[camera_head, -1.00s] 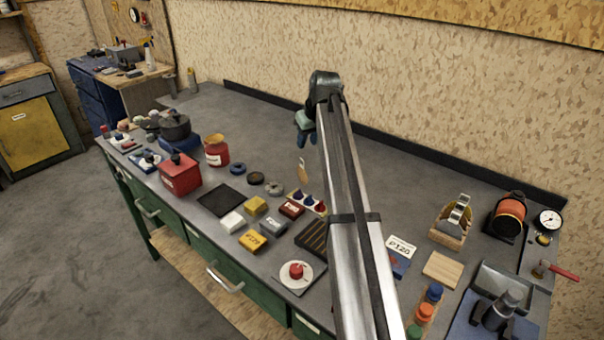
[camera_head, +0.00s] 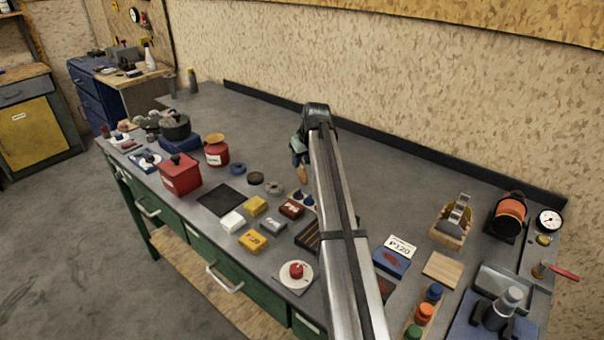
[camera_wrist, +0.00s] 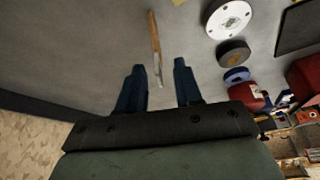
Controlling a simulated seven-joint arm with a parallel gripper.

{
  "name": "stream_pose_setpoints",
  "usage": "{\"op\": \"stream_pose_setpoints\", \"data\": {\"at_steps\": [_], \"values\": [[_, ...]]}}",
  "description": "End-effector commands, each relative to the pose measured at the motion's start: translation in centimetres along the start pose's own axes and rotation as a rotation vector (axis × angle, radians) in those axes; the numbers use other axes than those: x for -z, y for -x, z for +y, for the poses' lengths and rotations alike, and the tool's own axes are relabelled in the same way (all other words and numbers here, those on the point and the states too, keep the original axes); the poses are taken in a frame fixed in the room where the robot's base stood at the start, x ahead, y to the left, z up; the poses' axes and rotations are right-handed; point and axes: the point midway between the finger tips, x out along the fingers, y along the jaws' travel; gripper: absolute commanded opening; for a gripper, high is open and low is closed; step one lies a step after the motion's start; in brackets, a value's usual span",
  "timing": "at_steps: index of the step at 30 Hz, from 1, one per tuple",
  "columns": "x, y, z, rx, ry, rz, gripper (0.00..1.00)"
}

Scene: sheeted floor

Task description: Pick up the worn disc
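Three round discs lie in a row on the bench: a light grey one (camera_head: 274,188) with small holes, a dark one (camera_head: 256,178) and a blue one (camera_head: 238,169). I cannot tell for sure which is the worn disc. In the wrist view the grey disc (camera_wrist: 228,18), the dark disc (camera_wrist: 233,53) and the blue disc (camera_wrist: 237,74) are right of my fingers. My gripper (camera_wrist: 158,65) is open and empty, its two blue fingers apart. In the head view my gripper (camera_head: 298,148) hangs above the bench, behind and right of the discs.
A wooden-handled tool (camera_wrist: 154,35) lies ahead of my fingers. A black mat (camera_head: 222,199), a red box (camera_head: 180,174), a red pot (camera_head: 216,152) and yellow blocks (camera_head: 255,206) surround the discs.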

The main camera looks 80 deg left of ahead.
Motion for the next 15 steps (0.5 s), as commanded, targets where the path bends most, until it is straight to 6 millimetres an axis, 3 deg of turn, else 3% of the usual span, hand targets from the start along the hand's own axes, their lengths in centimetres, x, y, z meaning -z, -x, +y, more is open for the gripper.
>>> {"op": "stream_pose_setpoints", "data": {"at_steps": [7,15], "values": [[-0.1,-3.2,0.1,0.001,0.000,-0.001,0.35],[-0.1,-3.6,0.1,0.000,0.000,0.000,0.35]]}}
